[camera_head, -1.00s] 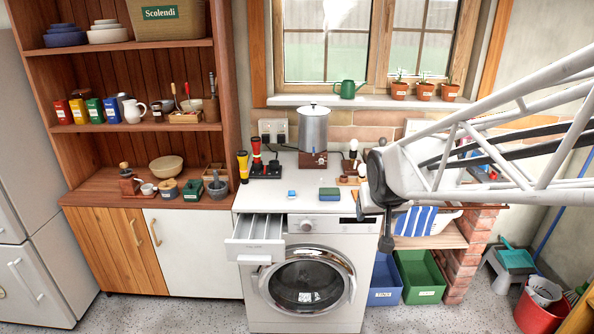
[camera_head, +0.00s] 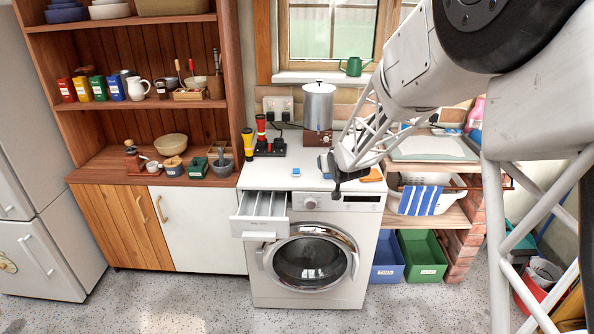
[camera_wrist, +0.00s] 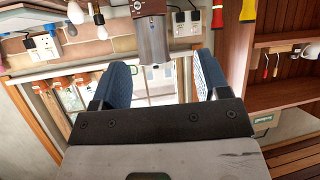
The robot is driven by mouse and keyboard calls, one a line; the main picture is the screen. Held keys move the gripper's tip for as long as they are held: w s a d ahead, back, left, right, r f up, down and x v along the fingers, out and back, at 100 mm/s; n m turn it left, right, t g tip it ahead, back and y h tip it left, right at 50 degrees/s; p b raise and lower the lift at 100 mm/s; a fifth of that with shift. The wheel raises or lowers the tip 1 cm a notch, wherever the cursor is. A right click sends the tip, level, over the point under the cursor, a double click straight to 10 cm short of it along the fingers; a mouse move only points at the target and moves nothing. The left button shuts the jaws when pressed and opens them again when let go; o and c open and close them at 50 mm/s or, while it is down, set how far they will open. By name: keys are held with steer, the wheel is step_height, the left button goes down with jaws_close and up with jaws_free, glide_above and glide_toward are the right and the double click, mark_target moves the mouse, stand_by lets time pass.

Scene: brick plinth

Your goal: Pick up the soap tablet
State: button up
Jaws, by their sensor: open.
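A small blue-and-white block, which looks like the soap tablet (camera_head: 296,171), lies on the white top of the washing machine (camera_head: 264,181) near its front edge. My gripper (camera_head: 336,188) is to the right of it, apart from it, by the front edge of the machine top. In the wrist view my gripper (camera_wrist: 162,75) has its two blue-padded fingers well apart with nothing between them. The tablet cannot be made out in the wrist view.
The machine's detergent drawer (camera_head: 262,216) is pulled out below the tablet. A metal urn (camera_head: 319,105) stands behind, with a yellow torch (camera_head: 248,144) and a red torch (camera_head: 261,129) to its left. An orange flat item (camera_head: 372,174) lies right of my gripper.

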steer(key=w+a+f+n+t+y, duration=0.1)
steer(key=w+a+f+y, duration=0.1)
steer(key=w+a+f, duration=0.35)
steer(key=n+t+y, duration=0.1)
steer(key=t+y, duration=0.1)
glide_toward(296, 170)
steer(key=shift+w, duration=0.3)
steer(key=shift+w+a, duration=0.1)
steer(key=shift+x, duration=1.15)
steer(key=shift+x, duration=2.6)
